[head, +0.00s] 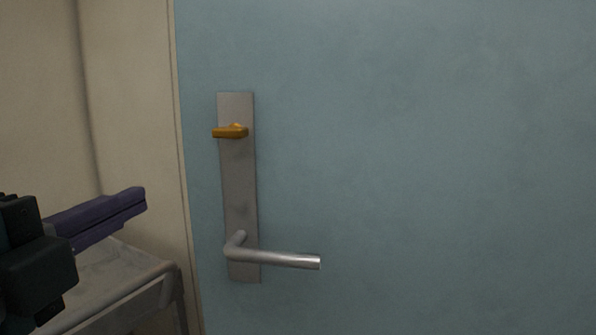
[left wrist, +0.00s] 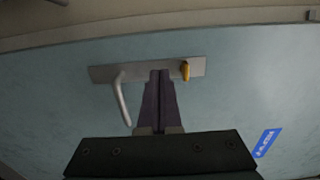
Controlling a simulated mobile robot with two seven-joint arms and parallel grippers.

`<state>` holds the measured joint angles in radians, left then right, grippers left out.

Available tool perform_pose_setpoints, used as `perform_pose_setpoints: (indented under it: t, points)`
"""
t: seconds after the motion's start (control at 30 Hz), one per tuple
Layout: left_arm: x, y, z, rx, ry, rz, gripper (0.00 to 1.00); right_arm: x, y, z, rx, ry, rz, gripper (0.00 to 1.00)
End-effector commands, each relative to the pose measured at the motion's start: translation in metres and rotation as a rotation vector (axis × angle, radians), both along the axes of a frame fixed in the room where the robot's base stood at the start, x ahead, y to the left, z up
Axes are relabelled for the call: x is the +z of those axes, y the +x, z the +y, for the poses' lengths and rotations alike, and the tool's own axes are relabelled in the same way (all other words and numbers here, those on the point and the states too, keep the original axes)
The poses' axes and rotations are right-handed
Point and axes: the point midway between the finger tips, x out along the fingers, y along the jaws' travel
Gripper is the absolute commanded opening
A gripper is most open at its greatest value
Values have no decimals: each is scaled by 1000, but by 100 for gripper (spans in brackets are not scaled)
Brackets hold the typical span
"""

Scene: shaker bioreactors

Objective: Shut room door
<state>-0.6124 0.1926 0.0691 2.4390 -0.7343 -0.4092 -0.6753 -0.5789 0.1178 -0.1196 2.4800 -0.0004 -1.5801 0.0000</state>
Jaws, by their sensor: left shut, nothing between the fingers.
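The room door (head: 430,150) is a plain blue-grey panel filling most of the head view. Its metal plate (head: 238,185) carries a silver lever handle (head: 285,259) below and an orange thumb-turn (head: 231,131) above. My left gripper (head: 143,199) has dark purple fingers, shut and empty, left of the plate in the head view. In the left wrist view, the fingertips (left wrist: 160,74) overlap the plate (left wrist: 190,68) between the handle (left wrist: 121,99) and the thumb-turn (left wrist: 185,70). I cannot tell whether they touch it. My right gripper is out of view.
A beige frame and wall (head: 130,110) border the door's left edge. A grey table-like surface (head: 115,278) stands at lower left, below my left gripper. A blue sign (left wrist: 266,142) shows on the door in the left wrist view.

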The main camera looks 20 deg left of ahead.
Motion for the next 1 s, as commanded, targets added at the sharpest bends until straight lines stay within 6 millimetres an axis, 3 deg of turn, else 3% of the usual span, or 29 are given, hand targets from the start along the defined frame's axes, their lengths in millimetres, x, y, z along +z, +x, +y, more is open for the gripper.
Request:
perform_pose_setpoints:
  t: [0.4,0.6,1.0]
  points:
    - [3,81,19,2,0,-2,0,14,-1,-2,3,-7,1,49]
    - [2,110,25,2,-1,-1,0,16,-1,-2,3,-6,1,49]
    - [0,124,28,1,0,1,0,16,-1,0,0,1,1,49]
